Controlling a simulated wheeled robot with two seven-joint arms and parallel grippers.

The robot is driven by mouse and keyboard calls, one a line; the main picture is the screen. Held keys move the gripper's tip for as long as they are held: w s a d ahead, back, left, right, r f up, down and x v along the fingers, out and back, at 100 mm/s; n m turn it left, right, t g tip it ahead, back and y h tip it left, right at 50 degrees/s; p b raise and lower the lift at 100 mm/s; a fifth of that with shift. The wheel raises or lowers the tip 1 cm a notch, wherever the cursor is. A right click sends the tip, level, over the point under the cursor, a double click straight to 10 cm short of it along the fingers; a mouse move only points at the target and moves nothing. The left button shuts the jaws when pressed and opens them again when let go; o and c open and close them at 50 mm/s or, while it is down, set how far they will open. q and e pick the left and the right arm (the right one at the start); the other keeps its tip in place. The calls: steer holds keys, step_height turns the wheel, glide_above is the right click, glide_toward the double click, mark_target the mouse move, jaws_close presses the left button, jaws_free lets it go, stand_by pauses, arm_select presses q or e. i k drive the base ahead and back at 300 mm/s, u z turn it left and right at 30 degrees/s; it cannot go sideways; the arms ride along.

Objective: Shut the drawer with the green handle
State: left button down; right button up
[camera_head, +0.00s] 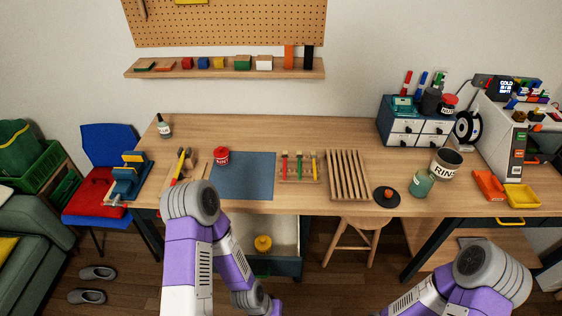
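A drawer (286,232) under the desk stands pulled out, just right of my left arm. Its inside is pale and its front panel (288,267) is dark teal. A yellow round object (263,243) sits inside it.
A wooden stool (352,232) stands right of the drawer. The desk (270,140) carries a blue mat (243,176), tools and a slatted rack (348,175). A yellow handle (510,220) shows under the desk at the right. A blue chair (108,145) stands left.

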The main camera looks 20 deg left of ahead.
mark_target(283, 260)
steer(key=u, duration=0.35)
steer(key=k, duration=1.4)
steer(key=z, duration=0.8)
steer(key=i, duration=1.65)
steer(key=u, duration=1.05)
